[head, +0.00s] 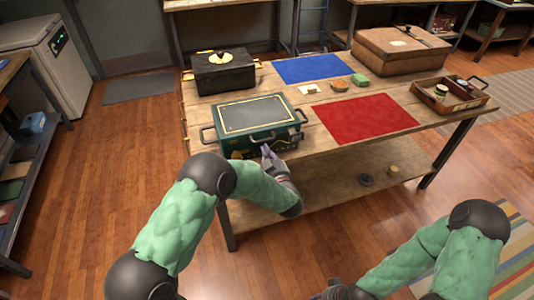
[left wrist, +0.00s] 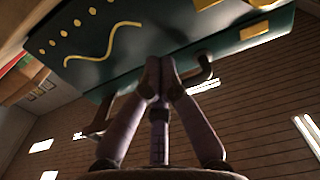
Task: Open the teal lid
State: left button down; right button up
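The teal lid (head: 257,113), with a pale border line, lies flat and closed on the teal box (head: 235,143) at the table's front left. A dark handle (head: 286,141) sticks out at the front. My left gripper (head: 267,151) is at the box's front side, close to this handle. In the left wrist view the fingertips (left wrist: 160,72) meet right by the teal underside or front, with dark handle parts on both sides. The gripper looks shut; I see nothing clearly between the tips. My right gripper (head: 335,291) is low at the bottom edge, partly cut off.
A black box (head: 224,75) stands behind the teal box. A blue mat (head: 310,68), a red mat (head: 364,117), small blocks (head: 339,86), a brown case (head: 400,52) and a wooden tray (head: 449,103) are on the table. A lower shelf (head: 330,185) lies beneath.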

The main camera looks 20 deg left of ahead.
aim_at(262, 135)
pick_arm(q)
jog(key=shift+b+x, duration=0.35)
jog(key=shift+x, duration=1.25)
jog(key=shift+s+d, duration=0.2)
jog(key=shift+s, duration=0.15)
jog(key=shift+r+p, duration=1.1)
jog(key=shift+r, duration=0.25)
jog(key=shift+w+r+p, duration=0.1)
jog(key=shift+r+p, duration=0.8)
jog(key=shift+r, duration=0.45)
